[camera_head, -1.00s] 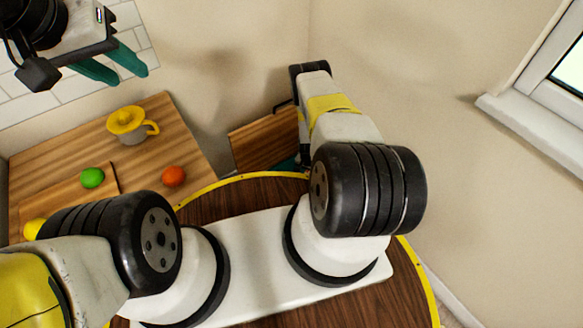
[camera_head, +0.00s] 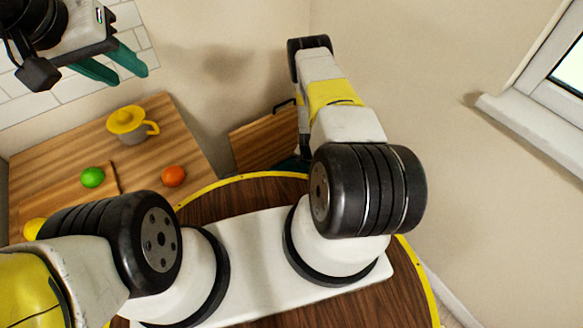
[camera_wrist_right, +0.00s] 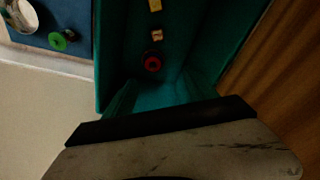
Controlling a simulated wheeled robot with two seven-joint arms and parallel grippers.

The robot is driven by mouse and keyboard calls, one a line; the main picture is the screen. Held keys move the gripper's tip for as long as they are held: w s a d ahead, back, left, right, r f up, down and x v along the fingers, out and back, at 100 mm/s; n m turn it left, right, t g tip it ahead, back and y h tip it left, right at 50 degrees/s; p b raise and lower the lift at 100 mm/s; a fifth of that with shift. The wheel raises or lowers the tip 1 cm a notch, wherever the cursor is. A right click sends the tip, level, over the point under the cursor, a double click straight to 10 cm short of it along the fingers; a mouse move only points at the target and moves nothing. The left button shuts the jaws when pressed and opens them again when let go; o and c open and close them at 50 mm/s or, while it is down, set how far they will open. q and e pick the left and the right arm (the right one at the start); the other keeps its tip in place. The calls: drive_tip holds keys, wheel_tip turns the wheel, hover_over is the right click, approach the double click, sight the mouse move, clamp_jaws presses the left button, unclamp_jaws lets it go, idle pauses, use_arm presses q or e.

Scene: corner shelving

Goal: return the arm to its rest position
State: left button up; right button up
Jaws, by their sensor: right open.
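My right arm (camera_head: 345,120) reaches toward the wall corner in the head view. My right gripper is mostly hidden behind that arm there. In the right wrist view my right gripper (camera_wrist_right: 162,90) has its teal fingers apart, with nothing seen between them. My left gripper (camera_head: 131,76) is at the upper left of the head view, its teal fingers apart and empty, above the wooden counter.
In the right wrist view a teal bin (camera_wrist_right: 228,45) holds a red round item (camera_wrist_right: 152,61) and small blocks. Walls and a window sill (camera_head: 530,140) bound the right.

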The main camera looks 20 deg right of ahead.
drive_tip(key=shift+s+a+r, duration=0.15)
drive_tip(key=shift+r, duration=0.95)
